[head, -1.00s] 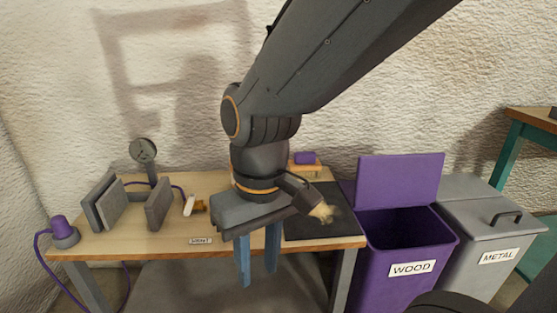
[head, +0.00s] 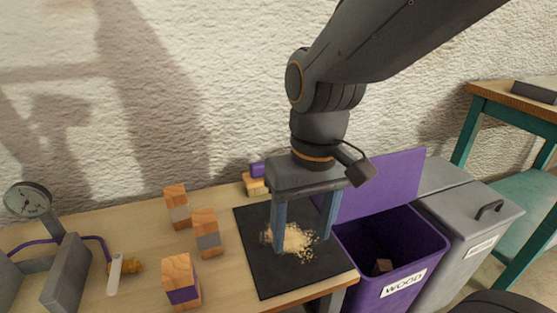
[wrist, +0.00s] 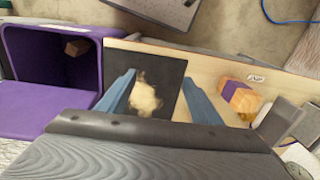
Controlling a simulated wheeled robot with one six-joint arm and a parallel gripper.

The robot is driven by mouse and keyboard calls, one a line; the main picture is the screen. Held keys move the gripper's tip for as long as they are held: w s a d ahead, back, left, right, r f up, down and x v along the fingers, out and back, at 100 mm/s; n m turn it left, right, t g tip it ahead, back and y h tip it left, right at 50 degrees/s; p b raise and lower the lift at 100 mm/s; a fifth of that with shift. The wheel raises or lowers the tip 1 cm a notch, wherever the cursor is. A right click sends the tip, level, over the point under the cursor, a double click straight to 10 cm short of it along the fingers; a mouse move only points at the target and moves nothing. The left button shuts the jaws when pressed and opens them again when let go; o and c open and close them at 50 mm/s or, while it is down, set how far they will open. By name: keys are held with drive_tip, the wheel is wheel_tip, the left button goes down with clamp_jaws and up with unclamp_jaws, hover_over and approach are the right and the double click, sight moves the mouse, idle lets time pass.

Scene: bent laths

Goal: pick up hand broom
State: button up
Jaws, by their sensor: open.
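What appears to be the hand broom (head: 256,183), a wooden piece with a purple part on top, lies at the back of the bench, at the black mat's far edge. Part of it is hidden behind my gripper. I cannot make it out in the wrist view. My gripper (head: 302,243) points down over the mat, nearer than the broom and to its right. Its two blue fingers are apart with nothing held between them. In the wrist view, my gripper (wrist: 158,82) frames a pile of sawdust on the mat.
Sawdust (head: 293,240) lies on the black mat (head: 262,270). Wood block stacks (head: 208,232) stand left of it. A white-bladed tool (head: 115,272) and a gauge (head: 28,199) are farther left. The open purple WOOD bin (head: 435,245) and grey METAL bin (head: 470,225) stand right.

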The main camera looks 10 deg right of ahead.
drive_tip(key=shift+o, duration=1.1)
drive_tip(key=w+a+r+m+p, duration=0.1)
drive_tip(key=w+r+m+p, duration=0.2)
drive_tip(key=w, duration=0.5)
drive_tip(key=shift+w+r+m+p, duration=0.3)
drive_tip(key=shift+r+m+p, duration=0.1)
drive_tip(key=shift+m, duration=0.2)
drive_tip(key=w+a+f+m+p, duration=0.1)
drive_tip(key=w+m+p, duration=0.2)
drive_tip(key=w, duration=0.5)
drive_tip(key=w+f+m+p, duration=0.2)
drive_tip(key=w+m+p, duration=0.2)
drive_tip(key=w+m, duration=0.2)
drive_tip(key=w+a+f+m+p, duration=0.1)
drive_tip(key=w+f+m+p, duration=0.1)
drive_tip(key=w, duration=0.8)
drive_tip(key=shift+a+m+h+p, duration=0.15)
drive_tip(key=shift+m+p, duration=0.3)
drive_tip(key=shift+m, duration=0.25)
drive_tip(key=shift+a+m+h+p, duration=0.15)
drive_tip(key=shift+m+p, duration=0.3)
drive_tip(key=shift+m, duration=0.25)
drive_tip(key=shift+w+f, duration=0.25)
drive_tip(key=shift+f+p, duration=0.65)
drive_tip(key=shift+f, duration=3.25)
drive_tip(key=c, duration=1.3)
